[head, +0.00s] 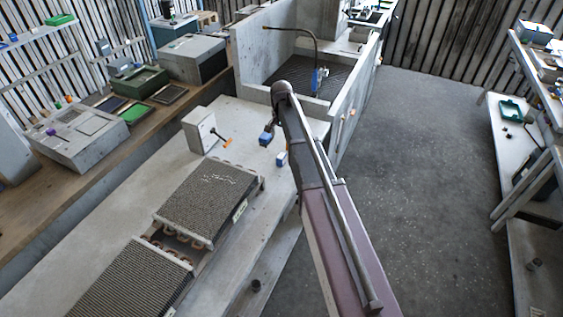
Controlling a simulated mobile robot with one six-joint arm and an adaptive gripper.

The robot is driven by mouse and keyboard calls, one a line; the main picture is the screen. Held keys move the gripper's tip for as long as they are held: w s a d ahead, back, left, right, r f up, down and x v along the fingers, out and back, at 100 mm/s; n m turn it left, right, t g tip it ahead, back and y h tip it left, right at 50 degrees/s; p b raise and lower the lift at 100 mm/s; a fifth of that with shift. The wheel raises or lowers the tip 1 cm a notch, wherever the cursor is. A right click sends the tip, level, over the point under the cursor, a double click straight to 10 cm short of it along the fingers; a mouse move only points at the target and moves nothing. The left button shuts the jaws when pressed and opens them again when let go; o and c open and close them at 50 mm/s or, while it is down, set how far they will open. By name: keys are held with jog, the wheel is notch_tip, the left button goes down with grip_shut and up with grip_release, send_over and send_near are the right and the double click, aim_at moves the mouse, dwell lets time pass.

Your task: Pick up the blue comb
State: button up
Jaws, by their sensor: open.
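A small blue item (281,159), which looks like the blue comb, is on the pale bench just left of my arm. It is too small for me to make out any teeth, and my arm may hide part of it. My gripper (266,138) shows as a small dark shape beyond the bend of my arm, a little up and left of the blue item. It is open and appears apart from the item. Its fingertips are too small to see clearly.
Two finned coil blocks (210,200) lie on the bench at the front left. A pale box (199,130) and an orange-handled tool (223,141) are left of my gripper. A walled concrete basin (345,115) stands behind. Open floor (425,150) is on the right.

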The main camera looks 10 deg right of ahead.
aim_at(281, 155)
jog(key=shift+f+b, duration=3.7)
jog(key=shift+f, duration=0.2)
jog(key=shift+f, duration=0.1)
jog(key=shift+f+b, duration=2.5)
jog(key=shift+b, duration=0.1)
jog(key=shift+a, duration=0.1)
grip_shut()
